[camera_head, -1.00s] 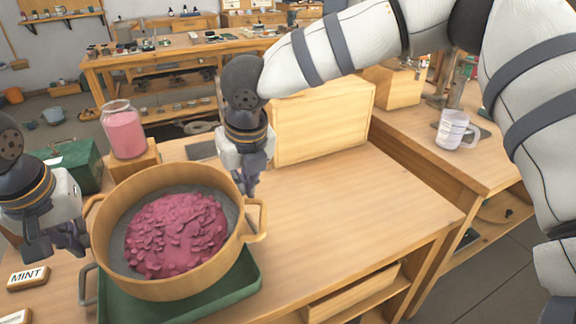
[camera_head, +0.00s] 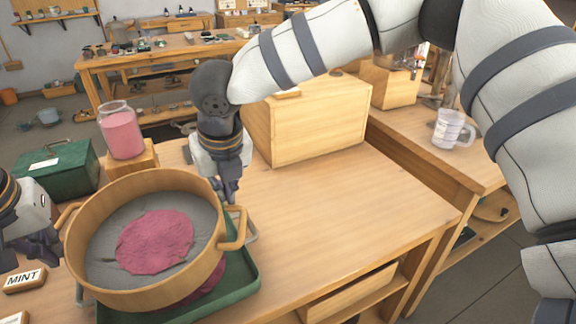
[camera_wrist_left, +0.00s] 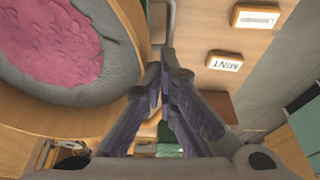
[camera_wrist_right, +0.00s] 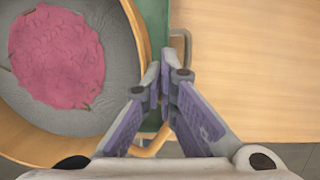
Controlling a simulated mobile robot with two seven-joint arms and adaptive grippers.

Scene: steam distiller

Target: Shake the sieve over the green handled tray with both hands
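The sieve (camera_head: 150,298) is a round wooden ring with a grey mesh bottom. A flat pink patch of material (camera_head: 155,240) lies on its mesh. The tray floor beneath the sieve is mostly hidden.
A pink-filled glass jar (camera_head: 122,135) stands on a wooden block behind the sieve. A green box (camera_head: 62,165) is at back left, a MINT tag (camera_head: 25,280) at front left. A wooden box (camera_head: 320,120) stands behind the clear right tabletop (camera_head: 350,200).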

